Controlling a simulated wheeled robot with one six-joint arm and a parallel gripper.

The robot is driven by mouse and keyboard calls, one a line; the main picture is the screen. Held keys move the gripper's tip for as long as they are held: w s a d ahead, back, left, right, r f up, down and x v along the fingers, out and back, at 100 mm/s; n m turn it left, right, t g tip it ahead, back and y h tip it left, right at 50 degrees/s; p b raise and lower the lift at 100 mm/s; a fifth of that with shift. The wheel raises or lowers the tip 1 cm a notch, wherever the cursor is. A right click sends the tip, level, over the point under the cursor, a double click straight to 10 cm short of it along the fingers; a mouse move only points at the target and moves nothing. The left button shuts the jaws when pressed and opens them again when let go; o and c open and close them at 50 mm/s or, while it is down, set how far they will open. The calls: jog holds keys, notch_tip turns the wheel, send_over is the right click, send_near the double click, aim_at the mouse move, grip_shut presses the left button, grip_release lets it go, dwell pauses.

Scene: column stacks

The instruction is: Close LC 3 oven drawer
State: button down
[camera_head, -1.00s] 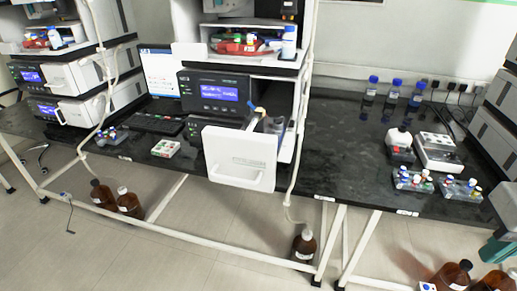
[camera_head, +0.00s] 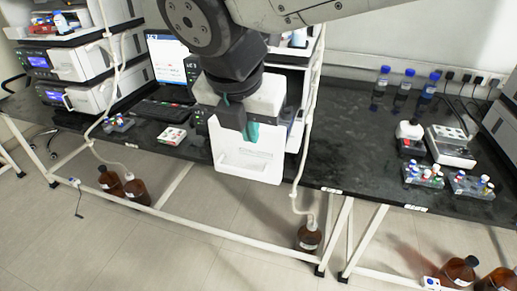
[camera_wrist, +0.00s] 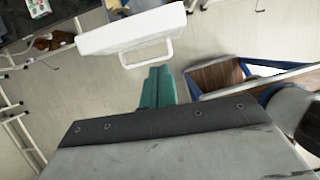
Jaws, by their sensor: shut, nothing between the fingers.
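The LC oven drawer is pulled out, with its white front panel (camera_head: 248,165) standing forward of the instrument stack; it also shows in the wrist view (camera_wrist: 110,38). Its loop handle (camera_wrist: 150,57) faces my gripper. My gripper (camera_head: 252,131), with teal fingers, is shut and empty in front of the panel's upper part. In the wrist view my gripper (camera_wrist: 160,70) points at the handle, its tips close below it; I cannot tell whether they touch. My arm hides the drawer's inside and most of the stack behind.
Another instrument stack (camera_head: 80,95) stands at the left, with a monitor (camera_head: 168,58) and keyboard (camera_head: 163,110) beside it. Vial racks (camera_head: 423,175) stand on the dark bench at the right. Brown bottles (camera_head: 308,236) are on the floor below. The floor ahead of the bench is mostly clear.

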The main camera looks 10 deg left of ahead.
aim_at(254, 159)
jog(key=x, duration=0.9)
jog(key=shift+a+f, duration=0.25)
jog(key=shift+f, duration=0.2)
jog(key=w, duration=0.9)
jog(key=w+d, duration=0.1)
jog(key=w, duration=0.9)
jog(key=w+d, duration=0.1)
jog(key=w, duration=0.8)
jog(key=shift+w+d, duration=0.1)
jog(key=shift+w, duration=0.2)
jog(key=shift+n, duration=0.3)
jog(key=shift+r, duration=0.1)
